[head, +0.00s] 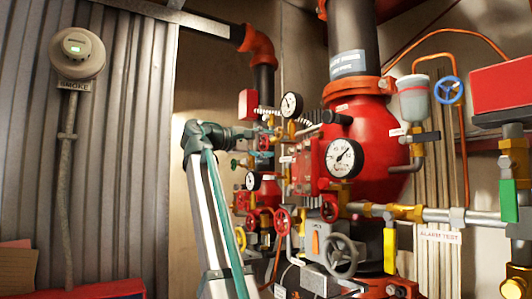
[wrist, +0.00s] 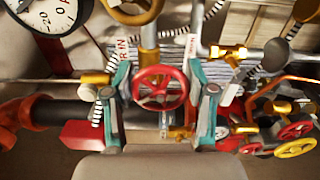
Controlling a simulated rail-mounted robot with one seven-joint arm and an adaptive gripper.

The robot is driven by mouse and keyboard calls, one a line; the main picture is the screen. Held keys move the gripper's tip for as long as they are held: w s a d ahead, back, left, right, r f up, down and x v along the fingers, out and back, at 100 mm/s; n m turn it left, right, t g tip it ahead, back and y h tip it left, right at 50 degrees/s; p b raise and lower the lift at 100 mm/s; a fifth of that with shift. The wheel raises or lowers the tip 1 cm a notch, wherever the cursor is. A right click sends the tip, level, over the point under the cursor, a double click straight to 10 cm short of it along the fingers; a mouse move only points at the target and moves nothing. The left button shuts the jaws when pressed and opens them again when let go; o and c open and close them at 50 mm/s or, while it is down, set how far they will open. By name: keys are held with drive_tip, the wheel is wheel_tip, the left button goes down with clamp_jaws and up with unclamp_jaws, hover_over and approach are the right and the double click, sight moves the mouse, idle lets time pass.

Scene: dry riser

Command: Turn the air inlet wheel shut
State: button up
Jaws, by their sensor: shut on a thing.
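A small red handwheel (wrist: 160,88) with spokes sits on a brass stem in the middle of the wrist view. White labels beside it end in "IN", which fits the air inlet. My gripper (wrist: 159,82) has one teal finger on each side of this wheel and is shut on its rim. In the head view my gripper (head: 258,136) reaches in among the small valves at the left of the red riser. The wheel there is small and partly hidden by the gripper, so its turn angle cannot be told.
A pressure gauge (wrist: 40,12) lies up left in the wrist view. Red and yellow wheels (wrist: 294,131) stand at lower right. In the head view, the large red valve body (head: 372,150), gauges and pipes crowd the right; the corrugated wall (head: 125,150) is left.

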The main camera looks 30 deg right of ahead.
drive_tip(key=m+b, duration=0.2)
drive_tip(key=m, duration=0.2)
drive_tip(key=shift+f+m+b, duration=0.15)
drive_tip(key=shift+m+b, duration=0.2)
drive_tip(key=shift+m, duration=0.05)
drive_tip(key=m, duration=0.5)
drive_tip(key=shift+b, duration=0.3)
drive_tip(key=m, duration=0.5)
drive_tip(key=shift+w+f+m, duration=0.1)
drive_tip(key=shift+w+m, duration=0.05)
drive_tip(key=shift+m, duration=0.25)
drive_tip(key=m, duration=0.5)
drive_tip(key=shift+w, duration=0.1)
drive_tip(key=shift+m, duration=0.3)
drive_tip(key=o, duration=1.2)
